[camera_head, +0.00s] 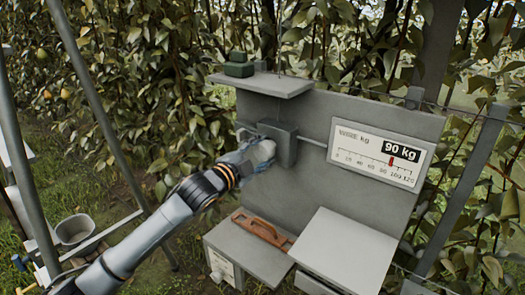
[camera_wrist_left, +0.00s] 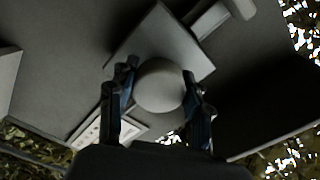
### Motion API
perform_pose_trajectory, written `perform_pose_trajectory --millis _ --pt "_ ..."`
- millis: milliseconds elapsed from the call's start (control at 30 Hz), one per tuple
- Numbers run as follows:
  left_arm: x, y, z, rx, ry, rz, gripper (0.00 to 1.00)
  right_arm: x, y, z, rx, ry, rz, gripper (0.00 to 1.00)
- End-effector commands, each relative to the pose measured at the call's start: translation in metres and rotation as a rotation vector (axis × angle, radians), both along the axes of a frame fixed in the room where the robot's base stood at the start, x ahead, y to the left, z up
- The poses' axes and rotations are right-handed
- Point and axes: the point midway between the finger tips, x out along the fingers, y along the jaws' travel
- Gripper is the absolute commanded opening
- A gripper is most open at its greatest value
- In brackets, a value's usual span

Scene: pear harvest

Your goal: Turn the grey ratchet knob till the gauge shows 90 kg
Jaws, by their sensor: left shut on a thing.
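The grey ratchet knob (camera_wrist_left: 160,86) shows as a round grey ball between the two fingers of my left gripper (camera_wrist_left: 159,80) in the left wrist view. My left gripper (camera_head: 257,153) is shut on it, one finger on each side. In the head view the gripper hides the knob, in front of the grey ratchet box (camera_head: 284,145) on the panel. The gauge (camera_head: 375,155) on the right of the panel reads "90 kg" in its black window. Its red marker stands between 80 and 100. My right gripper is not in view.
A shelf (camera_head: 262,84) with a green object (camera_head: 238,67) juts out above the box. Below are a low ledge with a brown wooden-looking tool (camera_head: 262,231) and a pale flat-topped block (camera_head: 342,248). A wire (camera_head: 312,148) runs from the box to the gauge. Foliage surrounds the panel.

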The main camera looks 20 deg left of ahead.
Motion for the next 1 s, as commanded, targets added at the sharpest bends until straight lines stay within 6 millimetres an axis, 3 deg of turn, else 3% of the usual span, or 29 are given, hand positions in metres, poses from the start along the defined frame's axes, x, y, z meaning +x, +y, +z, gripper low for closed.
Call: perform_pose_trajectory --millis 667,700,800,1000 --pt "-0.0001 -0.0002 0.0011 0.065 -0.026 0.000 0.18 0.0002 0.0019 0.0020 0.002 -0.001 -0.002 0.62" --pt "-0.0001 -0.0002 0.0011 0.064 -0.026 0.000 0.51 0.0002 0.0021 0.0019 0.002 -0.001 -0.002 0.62" --pt "-0.0001 -0.0002 0.0011 0.064 -0.026 0.000 0.72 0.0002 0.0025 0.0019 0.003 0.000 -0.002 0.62" --pt "-0.0001 -0.0002 0.0008 0.063 -0.024 0.000 0.73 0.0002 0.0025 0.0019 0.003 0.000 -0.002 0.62"
